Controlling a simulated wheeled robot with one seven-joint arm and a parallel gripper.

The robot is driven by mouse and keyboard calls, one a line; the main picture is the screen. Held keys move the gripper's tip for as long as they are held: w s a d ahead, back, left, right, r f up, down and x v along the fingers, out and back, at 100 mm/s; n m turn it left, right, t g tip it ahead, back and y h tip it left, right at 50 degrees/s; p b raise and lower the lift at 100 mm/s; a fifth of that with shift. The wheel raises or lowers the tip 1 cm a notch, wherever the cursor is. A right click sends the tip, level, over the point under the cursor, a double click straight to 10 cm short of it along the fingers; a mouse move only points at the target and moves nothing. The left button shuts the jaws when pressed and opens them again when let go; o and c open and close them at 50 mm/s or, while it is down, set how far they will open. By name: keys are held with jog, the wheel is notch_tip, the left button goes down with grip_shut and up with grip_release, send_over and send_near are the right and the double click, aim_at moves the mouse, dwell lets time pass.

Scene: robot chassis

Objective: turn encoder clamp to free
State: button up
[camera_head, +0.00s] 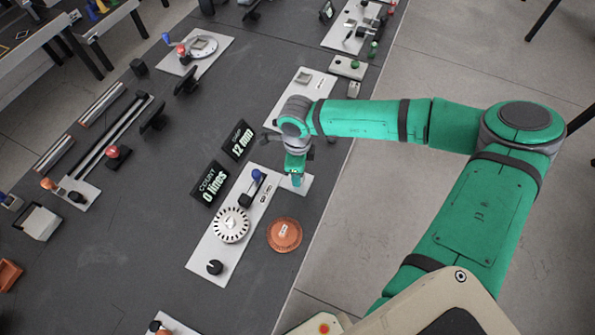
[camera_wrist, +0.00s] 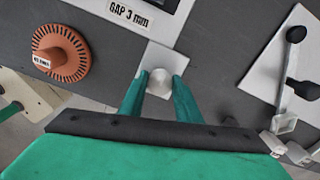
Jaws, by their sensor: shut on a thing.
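My gripper (camera_wrist: 158,84) points down at a small pale plate (camera_wrist: 168,58) at the edge of the bench. Its green fingers are shut on a round silver knob (camera_wrist: 160,79) on that plate. In the head view my gripper (camera_head: 295,178) hides the knob, and part of the plate (camera_head: 303,184) shows beside it. Left of it, a pale panel (camera_head: 205,250) carries a blue-tipped lever (camera_head: 256,175), a white slotted disc (camera_head: 231,225) and a black knob (camera_head: 215,267). I cannot tell from any marking which part is the encoder clamp.
An orange slotted disc (camera_head: 284,234) lies near the bench edge and also shows in the wrist view (camera_wrist: 62,52). Two black displays (camera_head: 209,184) stand behind the panel. A plate with a black-knobbed lever (camera_wrist: 295,62) is at the wrist view's right. Bare dark bench lies left of the panel.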

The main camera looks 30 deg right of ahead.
dwell(0.3)
jog(key=o, duration=1.1)
jog(key=shift+c, duration=0.2)
jog(key=shift+r, duration=0.1)
notch_tip(320, 180, up, 11)
jog(key=shift+f, duration=0.2)
